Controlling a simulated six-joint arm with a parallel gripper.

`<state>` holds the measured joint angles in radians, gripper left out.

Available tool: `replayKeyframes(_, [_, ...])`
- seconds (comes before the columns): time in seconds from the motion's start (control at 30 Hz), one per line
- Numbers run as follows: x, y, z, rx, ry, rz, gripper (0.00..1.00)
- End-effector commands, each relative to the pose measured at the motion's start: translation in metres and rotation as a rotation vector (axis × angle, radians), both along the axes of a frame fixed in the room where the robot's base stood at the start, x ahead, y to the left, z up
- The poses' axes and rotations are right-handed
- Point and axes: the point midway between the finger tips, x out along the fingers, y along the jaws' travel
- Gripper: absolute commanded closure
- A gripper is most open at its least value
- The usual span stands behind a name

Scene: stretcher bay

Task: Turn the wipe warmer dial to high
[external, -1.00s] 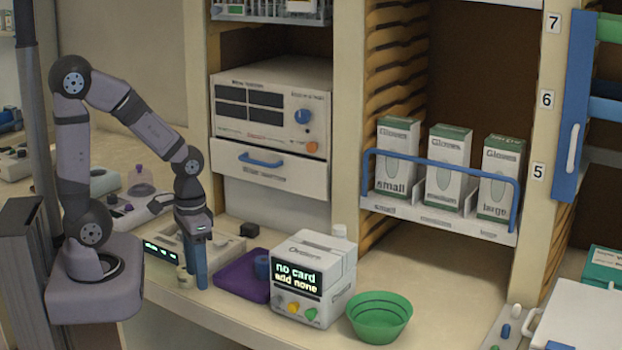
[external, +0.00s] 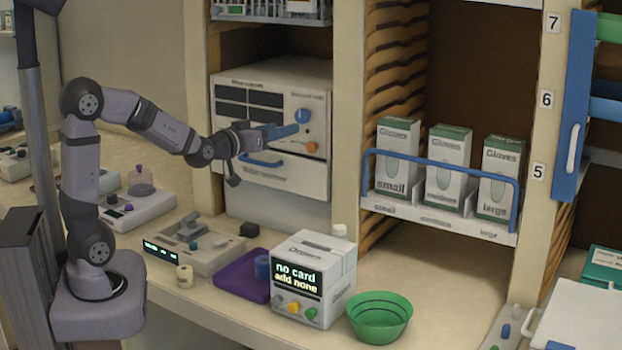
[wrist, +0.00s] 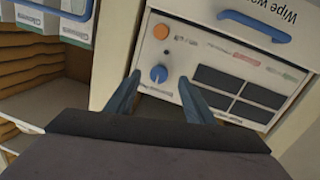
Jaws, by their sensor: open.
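The wipe warmer (external: 255,85) is a white box in the middle bay, with dark panels, a blue dial (external: 303,115) and an orange button (external: 311,147). My gripper (external: 297,129) reaches toward its front from the left, just by the dial. In the wrist view, which is upside down, the blue dial (wrist: 159,73) shows between the two blue fingertips of my gripper (wrist: 159,80). The fingers are open and apart from each other, one on each side of the dial. I cannot tell how far they are from the panel. The dial's pointer mark and labels are too small to read.
A drawer with a blue handle (external: 262,162) sits under the dial panel. Glove boxes (external: 445,162) stand behind a blue rail to the right. A card box (external: 314,279) with a lit display, a green bowl (external: 380,318) and a purple tray (external: 238,284) are on the counter below.

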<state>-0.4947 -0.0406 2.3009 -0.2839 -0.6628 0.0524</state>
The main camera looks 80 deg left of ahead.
Motion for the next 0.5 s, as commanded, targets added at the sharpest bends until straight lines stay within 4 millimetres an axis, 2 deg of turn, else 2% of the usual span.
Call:
replayKeyframes(0.13, [-0.001,0.002,0.011,0.034,-0.032,0.009,0.52])
replayKeyframes(0.5, [0.009,0.01,0.013,0.037,-0.028,0.009,0.52])
